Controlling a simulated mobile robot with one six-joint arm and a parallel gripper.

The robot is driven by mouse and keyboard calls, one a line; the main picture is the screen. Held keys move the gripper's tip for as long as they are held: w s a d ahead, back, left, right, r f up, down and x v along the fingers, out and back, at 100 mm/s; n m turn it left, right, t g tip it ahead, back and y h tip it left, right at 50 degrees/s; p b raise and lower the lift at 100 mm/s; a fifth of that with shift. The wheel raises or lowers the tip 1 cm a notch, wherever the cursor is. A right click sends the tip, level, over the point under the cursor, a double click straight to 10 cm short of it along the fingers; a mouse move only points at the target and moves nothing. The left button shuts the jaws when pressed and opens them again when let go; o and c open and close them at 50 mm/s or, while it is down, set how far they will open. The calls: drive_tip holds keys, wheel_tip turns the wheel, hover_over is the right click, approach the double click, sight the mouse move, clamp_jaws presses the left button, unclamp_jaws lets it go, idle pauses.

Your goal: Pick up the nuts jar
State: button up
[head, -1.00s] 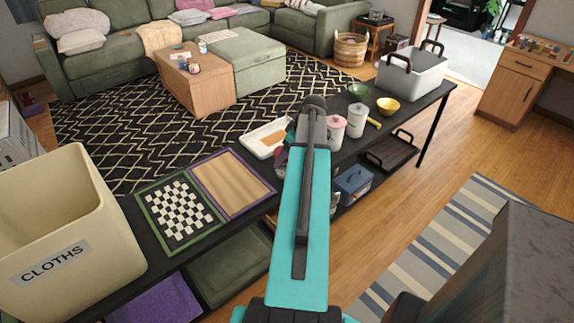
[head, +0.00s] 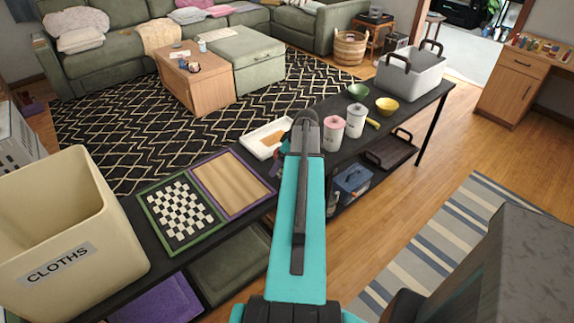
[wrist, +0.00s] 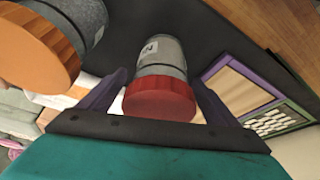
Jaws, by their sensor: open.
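In the wrist view, a grey jar with a red lid (wrist: 160,100) lies between the spread fingers of my gripper (wrist: 161,78). Its lid faces the camera, and a small pale label on its side is only partly visible and not readable. My gripper is open, with no clear contact on the jar. A second grey jar with an orange-brown lid (wrist: 38,48) is beside the left finger. In the head view, a pinkish jar (head: 333,133) and a pale jar (head: 355,121) stand right of my arm, which hides most of the gripper. I cannot tell which is the nuts jar.
A white tray (head: 263,136), a checkerboard (head: 181,214) and a cloths bin (head: 62,236) are to the left.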

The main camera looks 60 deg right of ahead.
idle(0.4)
drive_tip(key=c, duration=1.3)
drive_tip(key=shift+r, duration=0.2)
drive_tip(key=shift+r+b, duration=0.75)
drive_tip(key=shift+r, duration=0.8)
drive_tip(key=s+d+b, duration=0.1)
drive_tip(key=s, duration=0.4)
drive_tip(key=s+d+r+b, duration=0.1)
drive_tip(key=s+d, duration=0.1)
drive_tip(key=s, duration=0.3)
drive_tip(key=s+d+b, duration=0.1)
drive_tip(key=s+d, duration=0.1)
drive_tip(key=s, duration=0.3)
drive_tip(key=shift+s+r+b, duration=0.1)
drive_tip(key=shift+r+b, duration=0.2)
drive_tip(key=shift+b, duration=0.1)
